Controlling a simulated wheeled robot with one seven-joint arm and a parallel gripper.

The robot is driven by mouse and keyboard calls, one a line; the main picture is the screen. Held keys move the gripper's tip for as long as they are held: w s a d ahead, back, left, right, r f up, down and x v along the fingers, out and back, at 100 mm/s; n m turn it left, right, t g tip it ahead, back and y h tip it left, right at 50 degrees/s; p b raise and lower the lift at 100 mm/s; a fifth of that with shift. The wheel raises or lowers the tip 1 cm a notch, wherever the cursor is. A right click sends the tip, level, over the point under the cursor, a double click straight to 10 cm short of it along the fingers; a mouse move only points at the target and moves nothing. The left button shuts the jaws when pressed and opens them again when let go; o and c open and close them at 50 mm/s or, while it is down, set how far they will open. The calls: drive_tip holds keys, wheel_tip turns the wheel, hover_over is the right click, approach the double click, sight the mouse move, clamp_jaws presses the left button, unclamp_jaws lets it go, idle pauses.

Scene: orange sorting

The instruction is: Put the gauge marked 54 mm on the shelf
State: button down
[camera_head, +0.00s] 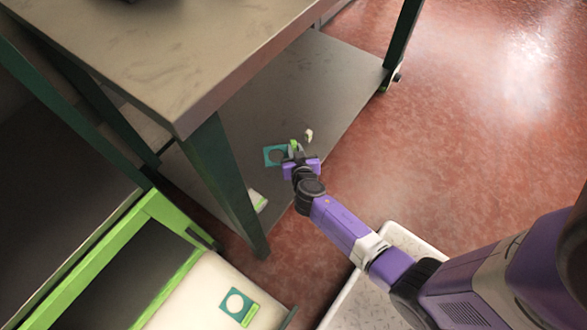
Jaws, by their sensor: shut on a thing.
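My gripper (300,152) reaches over the grey lower shelf (315,85) of the metal table. It is shut on a teal gauge (267,151), a flat plate with a round hole. The plate sticks out to the left of the jaws, with a green part by the fingers. Its marking cannot be read, and I cannot tell whether it touches the shelf. A second teal gauge (228,294), with a round hole and a green edge, lies on a white surface (190,295) at the bottom left. Its marking is too small to read.
The table's top (180,60) overhangs the shelf, and a dark green leg (222,180) stands left of my gripper. A pale green-edged item (258,199) shows beside that leg. A green frame (110,250) is at left, a speckled white tray (365,300) below my arm. Red floor lies right.

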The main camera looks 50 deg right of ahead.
wheel_tip(320, 180, down, 10)
drive_tip(key=b, duration=0.5)
drive_tip(key=shift+r, duration=0.2)
drive_tip(key=shift+f, duration=0.2)
drive_tip(key=c, duration=1.3)
unclamp_jaws()
drive_tip(key=shift+r, duration=0.1)
drive_tip(key=shift+c, duration=0.2)
drive_tip(key=shift+r, duration=0.1)
drive_tip(key=s+a+r+n+t+y+p, duration=0.1)
drive_tip(key=s+a+r+n+y+p, duration=0.15)
drive_tip(key=s+a+r, duration=0.65)
drive_tip(key=s+a+r+n+t+y+p, duration=0.1)
drive_tip(key=s+a+r+n+y, duration=0.3)
drive_tip(key=s+a, duration=0.75)
drive_tip(key=s+a+r+n+t+y, duration=0.1)
drive_tip(key=s+r+t, duration=0.1)
drive_tip(key=r, duration=1)
drive_tip(key=s+r+n+t+y, duration=0.1)
drive_tip(key=s+r, duration=0.4)
drive_tip(key=r, duration=0.8)
drive_tip(key=shift+a+t, duration=0.35)
drive_tip(key=shift+t, duration=0.15)
